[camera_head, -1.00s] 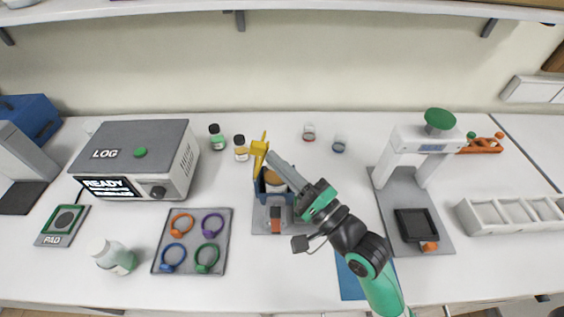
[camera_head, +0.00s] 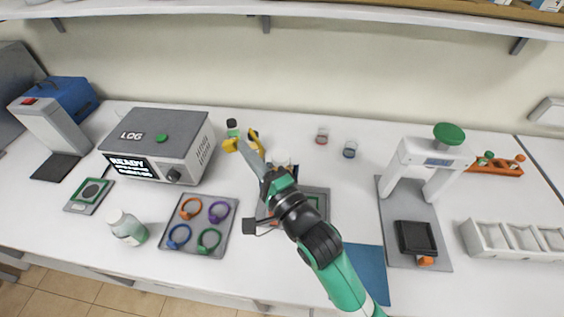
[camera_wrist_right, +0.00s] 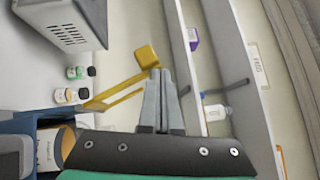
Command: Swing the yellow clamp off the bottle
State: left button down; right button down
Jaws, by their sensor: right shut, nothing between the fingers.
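The yellow clamp (camera_head: 230,146) shows at the tip of my right gripper (camera_head: 246,145) in the head view. In the right wrist view the clamp (camera_wrist_right: 122,87) is a yellow bar with a block at its far end, slanting up beside the fingers. My right gripper (camera_wrist_right: 160,98) is shut and empty, and its fingertips are against or very near the block; I cannot tell if they touch. The bottle (camera_wrist_right: 60,150), amber with a white label, sits in a blue holder (camera_wrist_right: 35,120) at the wrist view's lower left. In the head view my arm mostly hides the holder. My left gripper is not in view.
A grey LOG box (camera_head: 160,140) stands left, with small bottles (camera_head: 232,128) beside it. A tray with coloured rings (camera_head: 198,226) lies in front. Two small glasses (camera_head: 349,149) stand behind my arm. A white stand (camera_head: 430,165) is right. A shelf (camera_head: 300,20) runs overhead.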

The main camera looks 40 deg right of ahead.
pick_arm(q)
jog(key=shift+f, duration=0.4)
pick_arm(e)
jog(key=shift+w+a+f, duration=0.1)
jog(key=shift+w+a, duration=0.2)
